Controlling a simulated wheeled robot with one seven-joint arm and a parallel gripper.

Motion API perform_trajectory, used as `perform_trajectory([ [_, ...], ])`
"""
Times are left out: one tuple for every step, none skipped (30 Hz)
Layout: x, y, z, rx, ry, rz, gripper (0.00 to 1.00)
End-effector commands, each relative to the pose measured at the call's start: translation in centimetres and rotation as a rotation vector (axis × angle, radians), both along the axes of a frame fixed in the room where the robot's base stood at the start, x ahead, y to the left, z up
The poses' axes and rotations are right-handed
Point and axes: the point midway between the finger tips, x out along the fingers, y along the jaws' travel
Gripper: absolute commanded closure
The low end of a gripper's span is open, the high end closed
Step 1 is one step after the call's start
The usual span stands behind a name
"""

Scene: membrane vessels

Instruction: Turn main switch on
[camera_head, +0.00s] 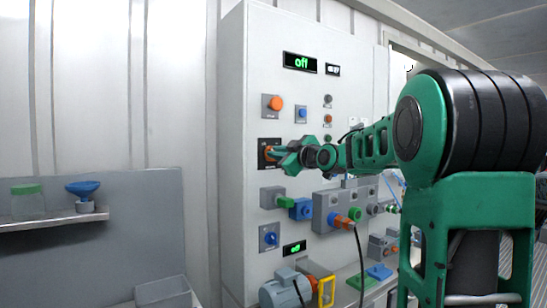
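A tall white control cabinet stands in the middle of the view. A dark switch plate (263,145) with an orange knob on its front looks like the main switch. My gripper (277,154) is right at this switch, coming from the right, and its fingers cover part of the knob. I cannot tell how the knob is turned, whether the fingers touch it, or how far they are open.
A round orange button (275,103) sits above the switch. Green and blue connectors (300,208) and a grey box (340,207) stick out below it. A blue knob (270,238) and a small green display (294,248) are lower. A shelf (55,220) is at left.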

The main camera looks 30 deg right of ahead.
Motion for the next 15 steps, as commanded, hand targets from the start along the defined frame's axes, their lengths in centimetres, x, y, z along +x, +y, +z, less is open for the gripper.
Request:
perform_trajectory([
  [-0.01,0.01,-0.01,0.000,0.001,0.001,1.00],
  [-0.01,0.01,-0.01,0.000,0.001,0.001,1.00],
  [-0.01,0.02,-0.03,0.000,0.001,0.001,1.00],
  [-0.02,0.02,-0.03,0.000,0.001,0.001,1.00],
  [-0.02,0.03,-0.04,0.000,0.001,0.001,1.00],
  [-0.02,0.04,-0.05,0.001,0.001,0.001,1.00],
  [-0.02,0.04,-0.05,0.002,0.001,0.002,1.00],
  [-0.02,0.05,-0.05,0.004,0.001,0.002,1.00],
  [-0.02,0.05,-0.05,0.007,0.002,0.002,1.00],
  [-0.02,0.04,-0.06,0.011,0.002,0.002,1.00],
  [-0.02,0.05,-0.07,0.017,0.002,0.002,1.00],
  [-0.02,0.04,-0.06,0.027,0.004,0.002,1.00],
  [-0.02,0.03,-0.07,0.036,0.004,0.002,1.00],
  [-0.02,0.03,-0.06,0.046,0.004,0.002,1.00],
  [-0.02,0.01,-0.06,0.064,0.005,0.002,1.00],
])
